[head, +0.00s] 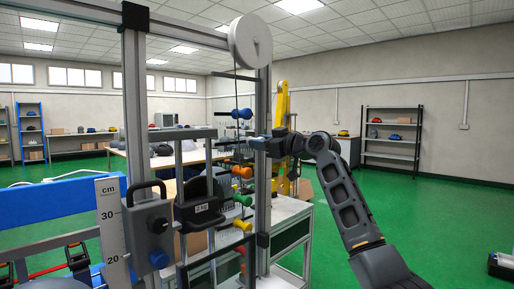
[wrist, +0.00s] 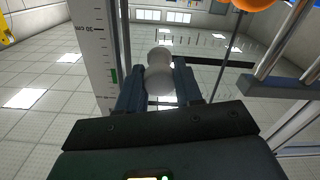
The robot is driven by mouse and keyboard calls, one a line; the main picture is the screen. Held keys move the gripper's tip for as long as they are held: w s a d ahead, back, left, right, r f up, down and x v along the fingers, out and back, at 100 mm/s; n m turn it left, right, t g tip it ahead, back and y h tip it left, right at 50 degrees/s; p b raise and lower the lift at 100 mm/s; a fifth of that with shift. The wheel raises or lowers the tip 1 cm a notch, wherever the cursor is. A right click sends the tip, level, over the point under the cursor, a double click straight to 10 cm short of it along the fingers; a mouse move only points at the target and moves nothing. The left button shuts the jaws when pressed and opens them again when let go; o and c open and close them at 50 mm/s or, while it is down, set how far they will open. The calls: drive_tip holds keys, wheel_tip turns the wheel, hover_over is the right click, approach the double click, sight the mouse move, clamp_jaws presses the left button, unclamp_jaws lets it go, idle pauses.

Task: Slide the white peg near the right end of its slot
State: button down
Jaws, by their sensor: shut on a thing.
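The white peg (wrist: 158,72) shows in the wrist view as a rounded pale knob. It sits between the two fingers of my gripper (wrist: 158,85), which is shut on it. In the head view my gripper (head: 258,143) reaches in from the right at the tower's right post, between the blue peg and the orange peg. The white peg cannot be made out clearly there. The slot and the peg's place along it are hidden in both views.
A blue peg (head: 241,113) is above my gripper; orange (head: 242,172), green (head: 242,200) and yellow (head: 242,225) pegs are below. A dark 2 kg weight (head: 200,210) hangs left of them. A cm scale (head: 112,230) stands further left.

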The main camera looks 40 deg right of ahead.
drive_tip(key=shift+s+d+r, duration=0.1)
drive_tip(key=shift+d+r, duration=0.15)
drive_tip(key=shift+r, duration=0.05)
drive_tip(key=c, duration=1)
unclamp_jaws()
drive_tip(key=shift+c, duration=0.2)
drive_tip(key=shift+o, duration=1.4)
drive_tip(key=shift+a+f, duration=0.1)
drive_tip(key=shift+f, duration=0.05)
drive_tip(key=s+b, duration=0.1)
drive_tip(key=s, duration=0.6)
drive_tip(key=shift+s, duration=0.4)
